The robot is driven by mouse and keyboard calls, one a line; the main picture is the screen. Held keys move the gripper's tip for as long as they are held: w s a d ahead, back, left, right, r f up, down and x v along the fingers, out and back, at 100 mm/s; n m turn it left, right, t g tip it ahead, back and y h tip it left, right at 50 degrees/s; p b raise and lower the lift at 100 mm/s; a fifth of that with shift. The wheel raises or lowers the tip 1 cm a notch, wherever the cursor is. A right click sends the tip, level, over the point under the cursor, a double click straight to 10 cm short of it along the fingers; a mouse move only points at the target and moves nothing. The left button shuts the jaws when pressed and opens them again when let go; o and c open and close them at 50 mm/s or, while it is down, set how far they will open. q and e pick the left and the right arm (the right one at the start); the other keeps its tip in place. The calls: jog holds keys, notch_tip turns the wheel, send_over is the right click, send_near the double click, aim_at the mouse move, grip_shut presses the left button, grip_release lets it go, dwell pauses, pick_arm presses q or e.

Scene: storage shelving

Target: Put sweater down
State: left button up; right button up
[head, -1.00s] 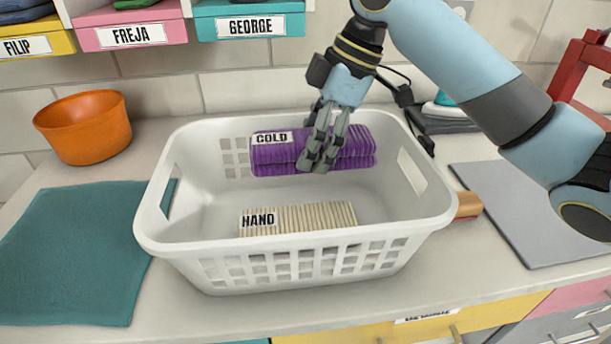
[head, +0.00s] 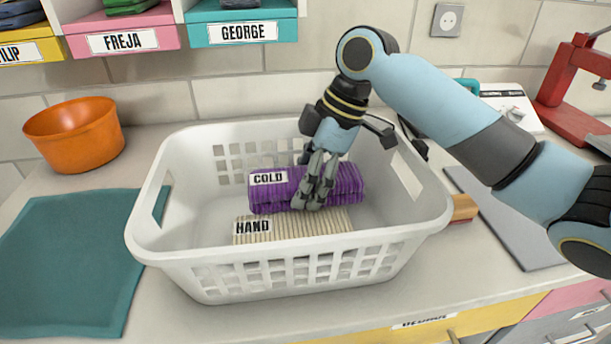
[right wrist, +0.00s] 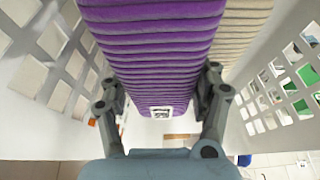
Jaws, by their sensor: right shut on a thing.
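The folded purple ribbed sweater (head: 343,183) carries a label reading COLD and is inside the white laundry basket (head: 142,220). My right gripper (head: 312,200) reaches down into the basket and is shut on the purple sweater. In the right wrist view the purple sweater (right wrist: 155,50) lies between the two fingers (right wrist: 160,100). A cream ribbed folded garment (head: 300,223) labelled HAND lies in the basket just in front of the purple one. I cannot tell whether the purple sweater touches the basket floor. My left gripper is not in view.
A teal folded cloth (head: 65,255) lies left of the basket, with an orange bowl (head: 75,135) behind it. A grey board (head: 510,225) and a red stand (head: 575,95) are at the right. Labelled shelf bins (head: 245,33) hang at the upper left.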

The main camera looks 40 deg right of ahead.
jog(key=o, duration=1.4)
jog(key=shift+r, duration=0.3)
jog(key=p+v, duration=0.1)
jog(key=v, duration=1.1)
jog(key=shift+s+r, duration=0.1)
jog(key=shift+r, duration=0.2)
